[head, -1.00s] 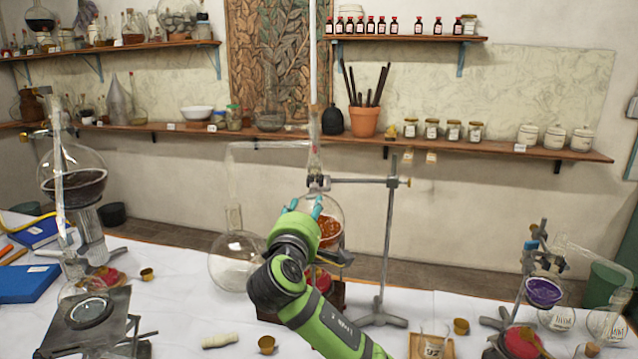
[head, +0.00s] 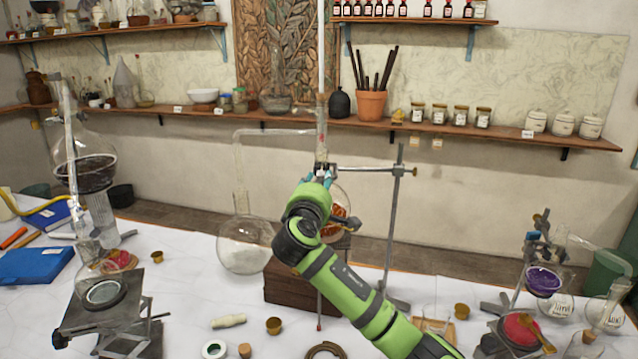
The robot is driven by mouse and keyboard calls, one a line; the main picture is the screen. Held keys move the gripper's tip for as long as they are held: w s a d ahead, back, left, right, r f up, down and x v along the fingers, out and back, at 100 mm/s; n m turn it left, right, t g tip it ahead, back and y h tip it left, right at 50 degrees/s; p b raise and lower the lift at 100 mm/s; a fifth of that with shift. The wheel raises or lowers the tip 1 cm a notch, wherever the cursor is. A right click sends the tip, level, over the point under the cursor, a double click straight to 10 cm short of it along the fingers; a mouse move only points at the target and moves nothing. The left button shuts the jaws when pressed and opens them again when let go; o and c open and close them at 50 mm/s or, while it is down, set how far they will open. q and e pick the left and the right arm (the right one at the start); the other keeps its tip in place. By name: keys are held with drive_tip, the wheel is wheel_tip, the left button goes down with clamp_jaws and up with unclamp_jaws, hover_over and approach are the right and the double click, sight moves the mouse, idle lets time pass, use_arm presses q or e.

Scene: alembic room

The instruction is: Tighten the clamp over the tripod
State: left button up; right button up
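The clamp (head: 325,170) grips the glass neck above the round flask of orange matter (head: 341,212). Its horizontal rod runs right to the upright metal stand (head: 394,225), which has a splayed foot, partly hidden by my arm. My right gripper (head: 318,178) is at the clamp from below and in front. Its two teal fingertips look apart, at either side of the clamp's near part. The gripper body hides part of the flask, and I cannot tell whether the fingers touch the clamp. My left gripper is not in view.
A clear round flask (head: 244,245) stands left of a wooden box (head: 292,288). A jack with a black top (head: 95,310) is at left, and another flask setup with purple liquid (head: 543,281) at right. Small brass cups and a cork lie on the white table (head: 190,270).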

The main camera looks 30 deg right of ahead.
clamp_jaws()
drive_tip(key=shift+m, duration=1)
drive_tip(key=o, duration=0.6)
unclamp_jaws()
drive_tip(key=v, duration=1.2)
drive_tip(key=shift+d, duration=0.1)
